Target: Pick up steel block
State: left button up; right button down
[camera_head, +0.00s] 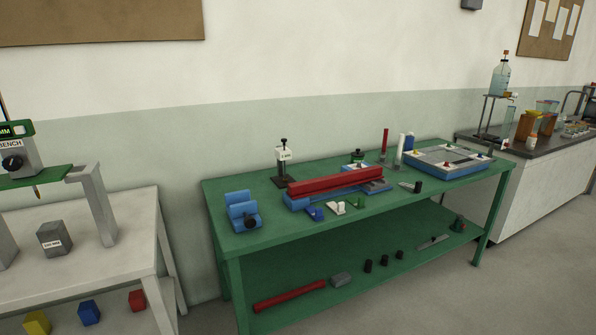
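A dark grey block (54,236) with a white label stands on the white table (130,262) at the left. It looks like the steel block, but its label is too small to read surely. It stands between the grey legs of a frame, apart from the right leg. Neither of my grippers is in view.
A frame with a green crossbar (38,178) and a pointed tip overhangs the labelled block. Yellow, blue and red blocks (89,314) sit below the white table. The green bench (250,245) holds a red bar (335,181) and several small parts. Floor is free at the right.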

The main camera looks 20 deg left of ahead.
aim_at(54, 237)
jog(key=u, duration=0.85)
jog(key=i, duration=0.9)
jog(key=u, duration=0.65)
